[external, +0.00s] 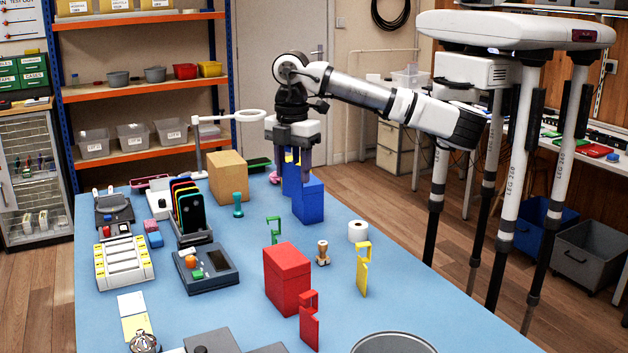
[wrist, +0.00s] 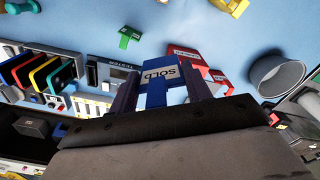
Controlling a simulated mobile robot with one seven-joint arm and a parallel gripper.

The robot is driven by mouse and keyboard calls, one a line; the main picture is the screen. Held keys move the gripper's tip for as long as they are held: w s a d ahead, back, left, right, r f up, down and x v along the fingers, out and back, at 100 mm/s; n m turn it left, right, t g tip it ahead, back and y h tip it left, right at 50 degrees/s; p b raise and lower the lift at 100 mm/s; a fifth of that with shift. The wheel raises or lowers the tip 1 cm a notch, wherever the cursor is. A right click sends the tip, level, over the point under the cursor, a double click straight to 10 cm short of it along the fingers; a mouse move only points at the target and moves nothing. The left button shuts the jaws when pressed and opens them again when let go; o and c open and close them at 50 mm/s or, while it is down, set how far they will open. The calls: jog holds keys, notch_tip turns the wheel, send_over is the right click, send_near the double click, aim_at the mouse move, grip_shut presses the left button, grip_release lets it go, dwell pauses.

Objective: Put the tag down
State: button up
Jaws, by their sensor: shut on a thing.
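My gripper (external: 297,163) is shut on a blue tag and points down over the far right part of the blue table. Other tags stand apart on the table: a green tag (external: 274,230), a yellow tag (external: 363,268) and a red tag (external: 309,322).
A red box (external: 287,279) stands nearer the camera, beside the red tag. A small wooden figure (external: 323,253) and a white roll (external: 358,231) are right of it. A cardboard box (external: 228,177) and a teal piece (external: 238,204) stand left of my gripper. Phones fill a rack (external: 194,236).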

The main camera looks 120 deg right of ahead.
jog(key=s+a+f+n+p, duration=0.15)
jog(key=a+n, duration=0.45)
jog(key=a, duration=1.3)
jog(key=a+f+n+p, duration=0.25)
jog(key=a+n, duration=0.35)
jog(key=a, duration=1.2)
notch_tip(320, 180, down, 7)
jog(key=p, duration=0.2)
jog(key=shift+w+a, duration=0.2)
jog(key=shift+a, duration=0.05)
jog(key=shift+f, duration=0.1)
jog(key=shift+f, duration=0.5)
jog(key=o, duration=0.9)
jog(key=shift+o, duration=0.2)
